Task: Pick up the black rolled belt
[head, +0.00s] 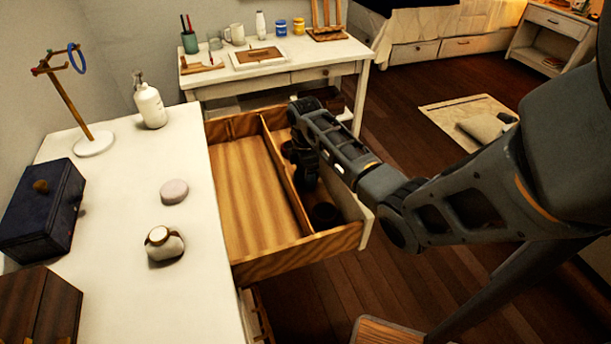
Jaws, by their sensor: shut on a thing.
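My gripper (304,182) points down into the narrow right compartment of the open wooden drawer (243,191). It is shut on a dark thing that looks like the black rolled belt, low between its fingers. The belt is mostly hidden by the fingers and hard to tell apart from them. A second round, dark brown rolled thing (325,214) lies in the same compartment, nearer the drawer's front corner, and appears apart from my gripper.
A thin divider (285,173) parts the compartments; the wide left one looks empty. The white dresser top (120,230) holds a pump bottle (149,103), a small jar (164,243), a pale round thing (174,191), a blue box (42,212) and a ring stand (75,105). A desk (330,52) stands behind.

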